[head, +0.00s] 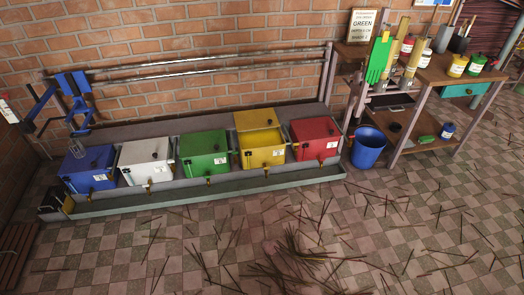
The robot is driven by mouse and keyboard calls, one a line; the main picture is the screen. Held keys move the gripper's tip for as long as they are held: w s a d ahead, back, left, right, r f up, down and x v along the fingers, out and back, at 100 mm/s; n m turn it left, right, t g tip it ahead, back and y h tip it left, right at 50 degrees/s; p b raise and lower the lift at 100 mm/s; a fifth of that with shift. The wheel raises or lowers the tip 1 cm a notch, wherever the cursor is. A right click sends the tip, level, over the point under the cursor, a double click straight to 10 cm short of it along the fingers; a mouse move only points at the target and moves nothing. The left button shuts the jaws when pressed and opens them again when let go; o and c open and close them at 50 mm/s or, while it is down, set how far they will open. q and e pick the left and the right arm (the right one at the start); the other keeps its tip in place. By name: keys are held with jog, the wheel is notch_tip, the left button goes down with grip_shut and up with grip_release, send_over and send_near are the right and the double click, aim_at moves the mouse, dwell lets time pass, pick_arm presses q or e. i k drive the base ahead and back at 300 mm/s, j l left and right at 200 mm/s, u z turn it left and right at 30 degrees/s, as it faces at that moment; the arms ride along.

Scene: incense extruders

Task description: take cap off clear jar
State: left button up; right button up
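No clear jar with a cap can be made out for sure. A blue jar (447,131) sits on the bench's lower shelf. They are too small to tell if any is clear. Neither of my grippers is in view.
Blue (88,168), white (146,162), green (205,154), yellow (261,140) and red (316,138) boxes line a low trough by the brick wall. A blue bucket (367,147) stands beside the bench. Thin sticks (290,260) litter the checkered floor.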

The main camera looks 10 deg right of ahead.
aim_at(425, 60)
jog(key=z, duration=1.45)
jog(key=i+z, duration=0.35)
jog(key=i, duration=1.35)
